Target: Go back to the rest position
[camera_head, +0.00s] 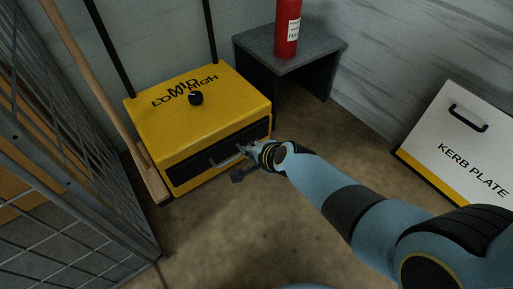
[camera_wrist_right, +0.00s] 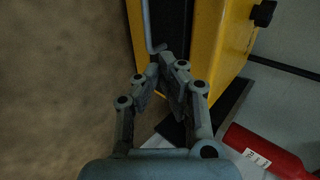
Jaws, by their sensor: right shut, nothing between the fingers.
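My right gripper (camera_head: 246,152) is at the front of a yellow machine (camera_head: 205,120), close to the right end of the metal handle (camera_head: 226,161) on its dark front drawer. In the right wrist view my right gripper (camera_wrist_right: 163,62) has its fingertips together with nothing between them. The handle (camera_wrist_right: 148,28) is just beyond the tips there; I cannot tell whether they touch. The drawer looks shut. The machine's black knob (camera_head: 195,98) sits on top below the words LOW, MID and HIGH. My left gripper is not in view.
A red fire extinguisher (camera_head: 288,30) stands on a grey table (camera_head: 310,54) behind the machine. A white KERB PLATE panel (camera_head: 462,130) leans at the right. A wire mesh partition (camera_head: 60,215) and a wooden pole (camera_head: 90,80) are at the left. The floor in front is clear.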

